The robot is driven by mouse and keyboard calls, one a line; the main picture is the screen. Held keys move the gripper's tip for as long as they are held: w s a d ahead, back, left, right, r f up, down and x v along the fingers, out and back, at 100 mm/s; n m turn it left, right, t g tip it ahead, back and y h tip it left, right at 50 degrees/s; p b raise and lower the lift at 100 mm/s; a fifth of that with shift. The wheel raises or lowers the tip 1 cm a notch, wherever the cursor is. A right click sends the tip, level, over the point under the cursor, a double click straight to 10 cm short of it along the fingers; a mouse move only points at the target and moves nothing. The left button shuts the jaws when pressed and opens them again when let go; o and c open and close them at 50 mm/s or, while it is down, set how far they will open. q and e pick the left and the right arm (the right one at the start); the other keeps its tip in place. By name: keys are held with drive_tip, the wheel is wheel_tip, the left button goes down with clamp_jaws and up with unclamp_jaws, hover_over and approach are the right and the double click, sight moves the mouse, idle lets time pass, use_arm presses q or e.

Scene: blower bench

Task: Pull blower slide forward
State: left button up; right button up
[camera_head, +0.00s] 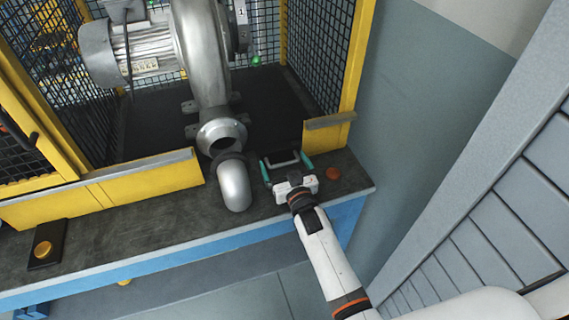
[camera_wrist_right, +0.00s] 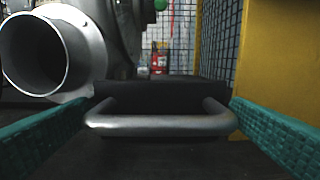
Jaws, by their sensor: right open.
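The blower (camera_head: 208,60) is a grey metal machine with a motor, standing on a dark slide (camera_head: 160,120) inside the yellow-framed cage. Its round outlet also shows in the right wrist view (camera_wrist_right: 45,55). A silver U-shaped handle (camera_wrist_right: 160,124) is fixed to the dark slide front. My right gripper (camera_head: 286,165) is open, with teal fingers either side of the handle. In the right wrist view both fingers (camera_wrist_right: 160,135) stand apart from it, left and right. My left gripper is not in view.
A grey elbow pipe (camera_head: 235,185) stands on the bench just left of my right gripper. A reddish-brown round button (camera_head: 333,174) is to its right. Yellow cage rails (camera_head: 150,175) border the slide opening. An orange button (camera_head: 43,250) sits at the bench's left.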

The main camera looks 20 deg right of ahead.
drive_tip(key=shift+w, duration=0.1)
drive_tip(key=c, duration=1.2)
drive_tip(key=shift+o, duration=0.2)
drive_tip(key=shift+s+p, duration=0.4)
drive_tip(key=shift+p, duration=0.05)
drive_tip(key=s+p, duration=0.2)
drive_tip(key=s, duration=0.3)
drive_tip(key=shift+s+d+p, duration=0.1)
drive_tip(key=shift+s+p, duration=0.2)
drive_tip(key=shift+s, duration=0.2)
drive_tip(key=shift+f, duration=0.1)
drive_tip(key=o, duration=1.2)
drive_tip(key=shift+w, duration=0.15)
drive_tip(key=shift+c, duration=0.2)
drive_tip(key=s+b, duration=0.1)
drive_tip(key=s, duration=1.1)
drive_tip(key=shift+d, duration=0.2)
